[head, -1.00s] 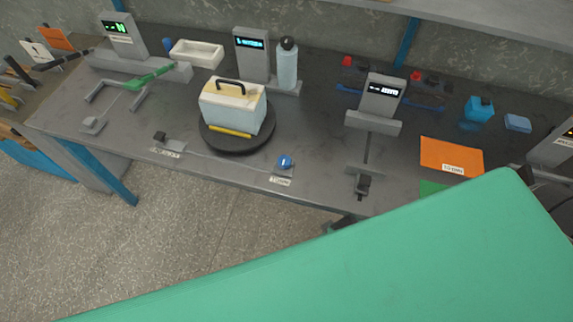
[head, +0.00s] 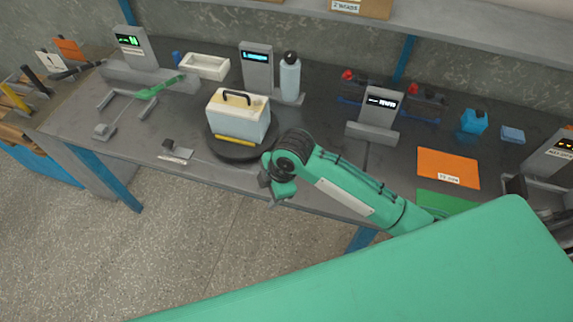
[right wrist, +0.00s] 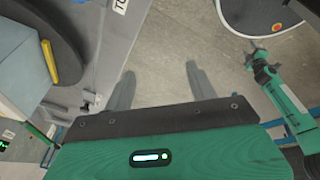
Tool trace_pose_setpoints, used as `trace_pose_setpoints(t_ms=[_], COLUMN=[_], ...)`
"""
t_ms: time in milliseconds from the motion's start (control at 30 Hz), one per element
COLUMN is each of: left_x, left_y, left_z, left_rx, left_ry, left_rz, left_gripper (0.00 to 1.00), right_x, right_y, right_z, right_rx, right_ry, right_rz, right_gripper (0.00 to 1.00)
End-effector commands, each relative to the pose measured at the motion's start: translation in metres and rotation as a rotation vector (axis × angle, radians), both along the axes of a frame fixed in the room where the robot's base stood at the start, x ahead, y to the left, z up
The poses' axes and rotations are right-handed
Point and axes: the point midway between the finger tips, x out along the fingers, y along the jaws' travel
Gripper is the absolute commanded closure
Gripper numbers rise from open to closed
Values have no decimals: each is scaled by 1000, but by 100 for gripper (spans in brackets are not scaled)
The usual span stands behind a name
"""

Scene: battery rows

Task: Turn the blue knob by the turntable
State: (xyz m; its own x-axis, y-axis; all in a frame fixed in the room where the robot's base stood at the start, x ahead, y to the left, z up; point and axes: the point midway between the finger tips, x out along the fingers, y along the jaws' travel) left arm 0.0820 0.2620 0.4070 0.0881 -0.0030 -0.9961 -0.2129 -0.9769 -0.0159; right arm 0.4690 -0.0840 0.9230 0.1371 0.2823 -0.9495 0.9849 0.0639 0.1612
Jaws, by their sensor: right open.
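The dark round turntable (head: 222,146) stands near the bench's front edge and carries a cream and pale blue box (head: 238,118) with a dark handle. It also shows at the left of the right wrist view (right wrist: 66,28). The blue knob is hidden behind my right arm in the head view, and I cannot make it out in the right wrist view. My right gripper (head: 275,190) is just right of the turntable at the front edge. In the right wrist view its two fingers (right wrist: 162,85) are apart and empty, with floor showing between them. My left gripper is unclear there.
A blue bottle (head: 290,77) and a display post (head: 257,68) stand behind the turntable. Another display post (head: 379,110) stands behind my right arm. An orange mat (head: 447,167) lies to the right. The floor in front of the bench is clear.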

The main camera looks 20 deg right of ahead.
Motion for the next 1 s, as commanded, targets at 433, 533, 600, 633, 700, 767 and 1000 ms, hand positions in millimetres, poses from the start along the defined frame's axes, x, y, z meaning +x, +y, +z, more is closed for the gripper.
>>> trace_pose_setpoints(t_ms=[433, 533, 600, 633, 700, 767, 1000], left_x=[0, 0, 0, 0, 0, 0, 0], left_y=[-1, -1, -1, -1, -1, -1, 0], left_z=[2, 2, 2, 2, 2, 3, 10], left_rx=[-1, -1, -1, -1, -1, -1, 0], left_ry=[-1, -1, -1, -1, -1, -1, 0], left_rz=[0, 0, 0, 0, 0, 0, 0], left_gripper=[49, 49, 49, 49, 49, 49, 49], right_x=[79, 92, 99, 101, 104, 105, 104], right_y=[-48, -62, -70, -73, -77, -79, -79], right_z=[46, 57, 64, 65, 69, 70, 46], right_rx=[-251, -287, -304, -310, -318, -322, -323], right_ry=[2, 16, 24, 28, 33, 36, 42], right_rz=[537, 610, 645, 655, 675, 685, 688], right_gripper=[43, 43, 43, 43, 43, 43, 43])
